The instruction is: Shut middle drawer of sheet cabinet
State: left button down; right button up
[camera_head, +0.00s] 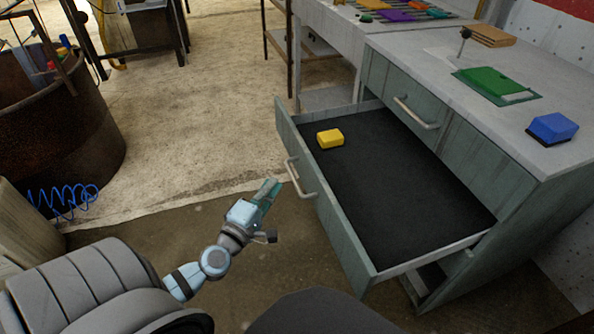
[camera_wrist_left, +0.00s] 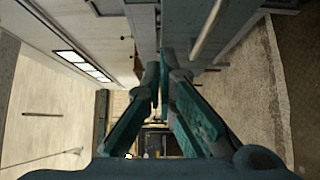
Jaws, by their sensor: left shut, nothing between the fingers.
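The sheet cabinet (camera_head: 515,215) stands at the right in the head view, with grey-green fronts. One of its drawers (camera_head: 330,205) is pulled far out, with a dark lining and a pale bar handle (camera_head: 300,178) on its front. A yellow block (camera_head: 330,138) lies inside it. My left gripper (camera_head: 272,186) is shut and empty, just left of the open drawer's handle. In the left wrist view its fingers (camera_wrist_left: 165,90) point forward, and a pale bar (camera_wrist_left: 205,30) shows above right of them. I cannot tell whether gripper and handle touch. My right gripper is not in view.
A closed upper drawer with a handle (camera_head: 416,112) is above the open one. On the cabinet top lie a green pad (camera_head: 490,82) and a blue block (camera_head: 553,127). A rusty drum (camera_head: 55,140) and a blue coiled hose (camera_head: 62,200) are at the left. Floor between is clear.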

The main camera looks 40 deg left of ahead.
pick_arm(q)
jog(key=w, duration=0.6)
jog(key=w+d, duration=0.1)
jog(key=w, duration=0.2)
jog(key=shift+w+d, duration=0.15)
jog(key=shift+w, duration=0.1)
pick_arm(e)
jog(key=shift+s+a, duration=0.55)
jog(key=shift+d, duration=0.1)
